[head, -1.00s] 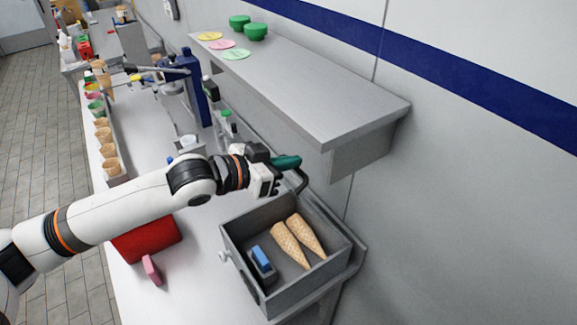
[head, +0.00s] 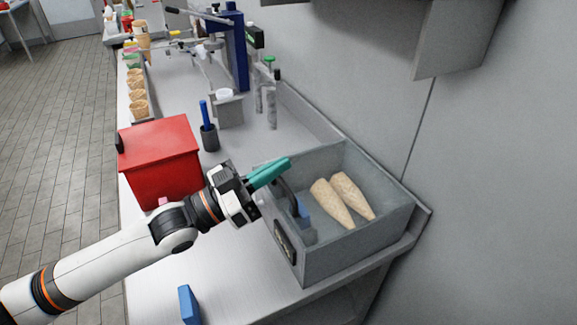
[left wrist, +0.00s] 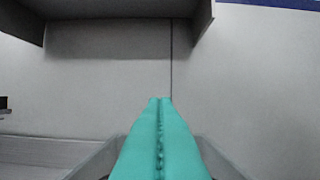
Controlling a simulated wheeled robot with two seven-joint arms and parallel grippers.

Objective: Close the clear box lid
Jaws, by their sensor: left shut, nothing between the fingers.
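The grey box (head: 340,262) stands on the counter with two cones (head: 338,202) and a blue item (head: 302,212) inside. The clear lid is hard to make out. The cones look pale and hazy, as if seen through it, but I cannot tell whether it rests fully on the rim. A dark curved handle (head: 287,198) shows near the box's left side, by my left gripper (head: 284,164). That gripper's teal fingers are shut and empty, above the box's left rim. In the left wrist view the fingers (left wrist: 160,103) are pressed together. My right gripper is not in view.
A red box (head: 165,165) stands to the left of my gripper. A dark cup with a blue item (head: 209,135) stands behind it. A blue block (head: 188,305) lies near the front. A wall shelf (head: 455,38) overhangs at the upper right.

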